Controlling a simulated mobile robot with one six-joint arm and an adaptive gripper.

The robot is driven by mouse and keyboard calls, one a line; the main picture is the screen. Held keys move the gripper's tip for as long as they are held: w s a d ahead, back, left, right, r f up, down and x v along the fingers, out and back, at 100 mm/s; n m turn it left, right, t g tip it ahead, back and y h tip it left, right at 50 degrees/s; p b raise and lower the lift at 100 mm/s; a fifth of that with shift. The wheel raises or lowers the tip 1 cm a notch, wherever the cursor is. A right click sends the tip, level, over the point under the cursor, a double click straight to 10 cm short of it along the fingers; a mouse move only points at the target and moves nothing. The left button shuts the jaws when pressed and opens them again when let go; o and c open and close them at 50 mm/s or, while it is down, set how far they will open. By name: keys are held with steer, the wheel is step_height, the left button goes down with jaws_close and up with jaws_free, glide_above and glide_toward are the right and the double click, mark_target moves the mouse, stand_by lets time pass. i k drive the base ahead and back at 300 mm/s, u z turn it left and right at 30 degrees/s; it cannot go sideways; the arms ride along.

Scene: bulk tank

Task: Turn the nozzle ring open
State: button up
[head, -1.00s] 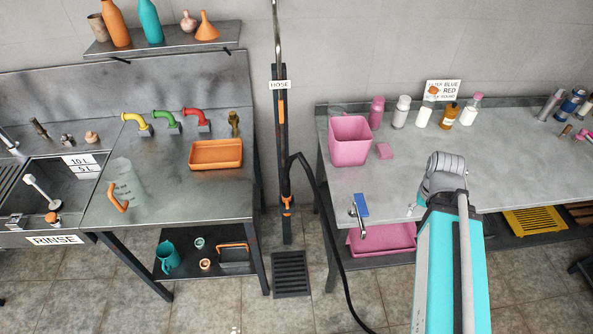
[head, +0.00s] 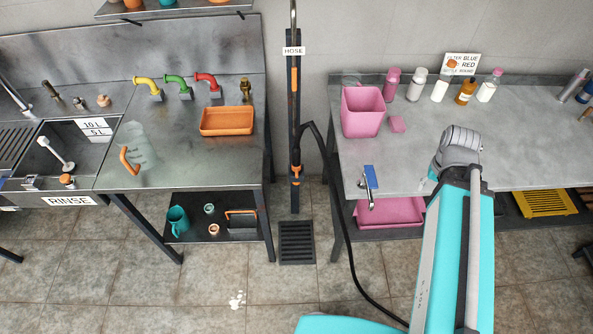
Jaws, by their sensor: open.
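A hose station labelled HOSE stands upright at the wall, a dark post with a thin metal pipe above it. A black hose (head: 341,222) leaves it and loops down to the floor. Low on the post is a nozzle-like part with an orange ring (head: 295,171); it is too small to tell how the ring is turned. My arm rises at the right, ending in view at a grey joint over the right bench. My gripper cannot be made out; nothing of mine touches the hose or the ring.
A steel bench (head: 194,174) with coloured taps, an orange tray (head: 227,121) and a clear jug (head: 139,145) stands left. The right bench (head: 478,146) holds a pink bin (head: 364,112) and bottles. A floor drain (head: 297,242) lies below the post. Floor in front is open.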

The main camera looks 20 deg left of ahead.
mark_target(295, 169)
steer(key=z, duration=0.45)
steer(key=k, duration=1)
steer(key=u, duration=0.7)
steer(key=i, duration=0.5)
